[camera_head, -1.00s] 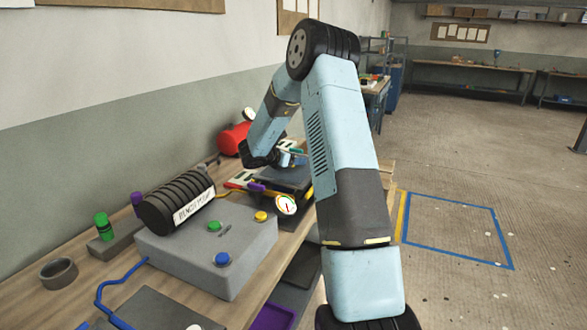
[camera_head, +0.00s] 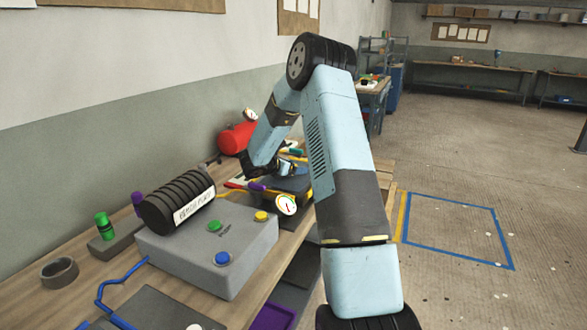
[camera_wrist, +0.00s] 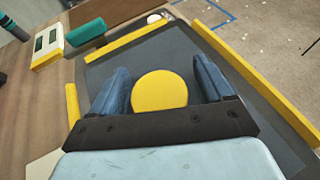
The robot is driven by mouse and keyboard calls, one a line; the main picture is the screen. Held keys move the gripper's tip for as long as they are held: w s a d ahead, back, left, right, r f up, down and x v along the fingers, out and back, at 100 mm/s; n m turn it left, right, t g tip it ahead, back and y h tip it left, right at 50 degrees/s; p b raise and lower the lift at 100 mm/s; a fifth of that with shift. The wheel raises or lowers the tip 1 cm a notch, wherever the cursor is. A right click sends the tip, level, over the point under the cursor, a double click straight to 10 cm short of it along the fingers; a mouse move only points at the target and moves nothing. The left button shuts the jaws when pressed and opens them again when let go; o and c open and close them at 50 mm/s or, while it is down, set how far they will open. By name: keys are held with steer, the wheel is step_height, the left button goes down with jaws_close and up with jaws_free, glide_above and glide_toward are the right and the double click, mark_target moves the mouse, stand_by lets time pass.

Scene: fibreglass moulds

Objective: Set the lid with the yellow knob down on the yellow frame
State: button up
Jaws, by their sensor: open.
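The lid is a dark grey plate (camera_wrist: 140,65) with a round yellow knob (camera_wrist: 160,91) on top. In the wrist view the yellow frame (camera_wrist: 255,85) shows as bars along the plate's far, right and left sides. The lid seems to lie inside these bars; I cannot tell whether it rests flush. My gripper (camera_wrist: 160,85) is open, with one blue finger on each side of the knob and a gap on both sides. In the head view my gripper (camera_head: 288,172) is low over the dark lid (camera_head: 292,184), and my arm partly hides both.
A grey control box (camera_head: 205,248) with coloured buttons and a dial gauge (camera_head: 286,205) stand in front. A black ribbed cylinder (camera_head: 180,203) and a red tank (camera_head: 237,138) are to the left. In the wrist view a teal-handled tool (camera_wrist: 86,32) lies beside the frame.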

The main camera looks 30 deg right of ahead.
steer(key=v, duration=1.1)
steer(key=shift+s+a+r, duration=0.1)
steer(key=shift+a, duration=0.25)
steer(key=shift+a+r, duration=0.1)
steer(key=shift+r, duration=0.15)
steer(key=w+a+r+n+t+y, duration=0.1)
steer(key=a+r+n+t+y, duration=0.2)
steer(key=r+n, duration=0.35)
steer(key=w+a+r+n+t+y, duration=0.1)
steer(key=a+r+n+t+y, duration=0.1)
steer(key=a+r+n+t, duration=0.45)
steer(key=s+a+r+n+y, duration=0.4)
steer(key=s+r+n, duration=0.25)
steer(key=n, duration=0.25)
steer(key=s+a+r+n+y, duration=0.45)
steer(key=s+n, duration=0.25)
steer(key=n, duration=0.3)
steer(key=s+d+f+n+g, duration=0.1)
steer(key=s+n+g, duration=0.1)
steer(key=s+n, duration=0.4)
steer(key=s+d+f+n+g, duration=0.1)
steer(key=s+n, duration=0.5)
steer(key=s, duration=0.8)
steer(key=s+d+f+n+g, duration=0.2)
steer(key=s+n+g, duration=0.2)
steer(key=s+n, duration=0.3)
steer(key=s, duration=0.4)
steer(key=shift+f, duration=0.4)
